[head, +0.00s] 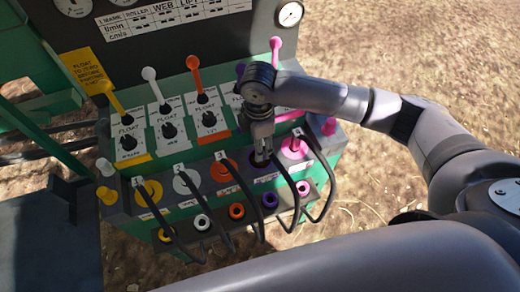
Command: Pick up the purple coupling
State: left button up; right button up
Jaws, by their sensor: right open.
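The purple coupling (259,165) is in the upper row of the green control console, between the orange and pink couplings. Only part of its purple ring shows, with a dark hose running down from it; its top is hidden by my gripper. My right gripper (262,150) points down directly over this coupling, its fingers open at the coupling's top. I cannot tell whether they touch it. My left gripper is not in view.
Yellow (148,193), white (186,181), orange (223,170) and pink (294,147) couplings with hoses stand in the same row. Coloured sockets, including a purple socket (268,201), line the front below. Coloured levers, including an orange lever (194,67), rise behind. Dry ground lies right.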

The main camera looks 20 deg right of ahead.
jog(key=shift+d+f, duration=0.15)
jog(key=shift+f, duration=1.55)
grip_shut()
